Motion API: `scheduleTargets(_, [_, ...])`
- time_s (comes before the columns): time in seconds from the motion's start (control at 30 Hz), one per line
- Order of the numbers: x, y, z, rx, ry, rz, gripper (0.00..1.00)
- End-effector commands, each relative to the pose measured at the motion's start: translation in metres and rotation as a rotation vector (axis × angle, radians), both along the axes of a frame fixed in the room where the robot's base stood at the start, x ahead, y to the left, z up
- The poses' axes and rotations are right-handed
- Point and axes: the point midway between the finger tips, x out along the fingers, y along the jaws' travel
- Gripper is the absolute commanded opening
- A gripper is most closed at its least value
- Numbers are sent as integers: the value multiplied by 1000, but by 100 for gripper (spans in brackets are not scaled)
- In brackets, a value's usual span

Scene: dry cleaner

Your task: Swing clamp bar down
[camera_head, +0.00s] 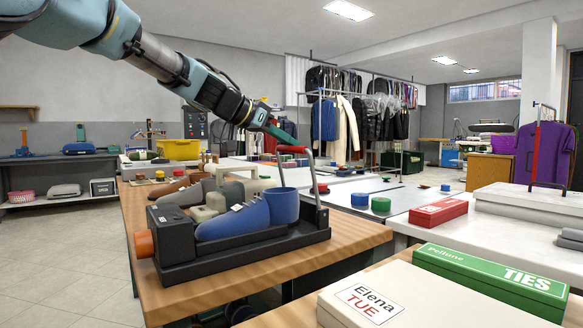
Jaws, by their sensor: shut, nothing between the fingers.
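The clamp bar (315,185) is a thin metal frame with a red grip (290,149) at its top. It stands raised, nearly upright, at the right end of a black shoe device (290,242) on the wooden table. A blue shoe (233,220) lies in the device, which has an orange knob (144,244) at its left end. My gripper (286,142) reaches down from the upper left, shut and empty. Its fingertips are at or just above the red grip in the picture; I cannot tell whether they touch it.
Other shoes and pale blocks stand behind the device on the wooden table (170,290). A white box (400,300) and a green TIES box (490,278) are at the front right. A red box (438,211) lies on the light counter. Open floor (60,270) is at left.

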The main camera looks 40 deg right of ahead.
Motion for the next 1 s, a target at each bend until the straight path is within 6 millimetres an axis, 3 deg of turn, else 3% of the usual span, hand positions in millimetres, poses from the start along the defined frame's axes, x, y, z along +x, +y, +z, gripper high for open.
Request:
scheduleTargets(0.03, [1, 2, -13, -19, 0, 2, 0])
scheduleTargets(1.0, [3, 50, -31, -342, 17, 1, 0])
